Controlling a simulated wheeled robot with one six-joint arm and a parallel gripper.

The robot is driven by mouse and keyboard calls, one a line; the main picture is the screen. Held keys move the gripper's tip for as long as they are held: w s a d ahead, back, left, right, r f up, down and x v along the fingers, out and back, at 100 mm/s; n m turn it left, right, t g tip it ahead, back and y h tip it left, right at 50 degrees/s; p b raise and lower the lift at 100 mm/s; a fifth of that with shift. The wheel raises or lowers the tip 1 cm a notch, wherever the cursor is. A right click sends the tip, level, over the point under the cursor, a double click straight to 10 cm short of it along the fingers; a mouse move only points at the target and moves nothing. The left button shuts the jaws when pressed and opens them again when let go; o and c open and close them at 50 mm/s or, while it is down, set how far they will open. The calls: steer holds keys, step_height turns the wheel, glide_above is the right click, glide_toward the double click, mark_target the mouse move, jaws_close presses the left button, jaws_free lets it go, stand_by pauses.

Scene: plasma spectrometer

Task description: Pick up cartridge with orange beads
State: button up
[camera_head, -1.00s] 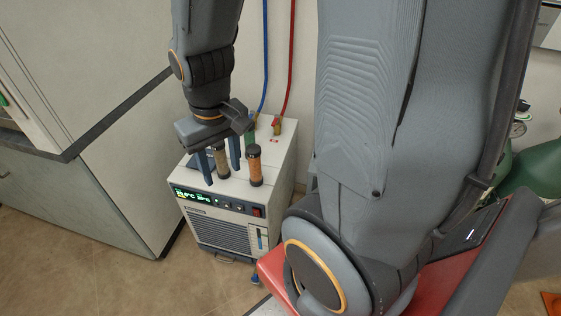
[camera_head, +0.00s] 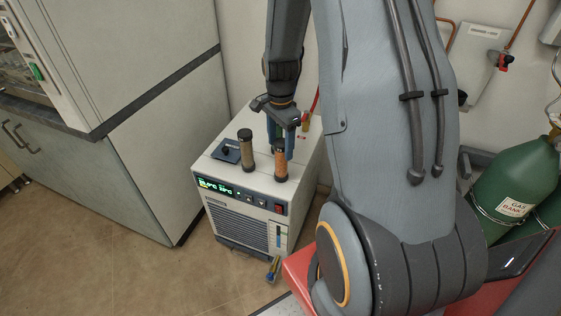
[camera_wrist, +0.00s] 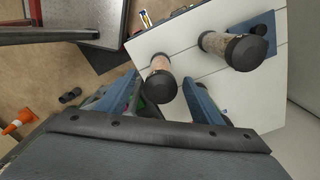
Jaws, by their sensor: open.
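The cartridge with orange beads (camera_head: 281,164) stands upright on the front top of the white chiller box (camera_head: 214,170), with dark end caps. My gripper (camera_head: 281,143) is open and points down at this cartridge. In the wrist view the orange cartridge (camera_wrist: 160,64) and its dark cap show between the two blue fingers of my gripper (camera_wrist: 159,84). The right finger looks close to the cap; I cannot tell whether it touches. A second cartridge with tan beads (camera_head: 248,155) stands upright to the left, outside the fingers; it also shows in the wrist view (camera_wrist: 214,43).
A dark blue pad (camera_head: 226,152) lies on the box left of the tan cartridge. A red hose (camera_head: 313,104) rises behind. A tall cabinet (camera_head: 150,150) stands left. A green gas cylinder (camera_head: 513,185) is at right. An orange cone (camera_wrist: 17,123) is on the floor.

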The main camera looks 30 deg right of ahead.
mark_target(281, 156)
steer(key=shift+d+f+p, duration=0.2)
steer(key=shift+f+p, duration=0.6)
steer(key=shift+f, duration=2.3)
steer(key=shift+w, duration=0.1)
steer(key=shift+c, duration=0.4)
steer(key=c, duration=1.3)
steer(key=shift+r, duration=0.15)
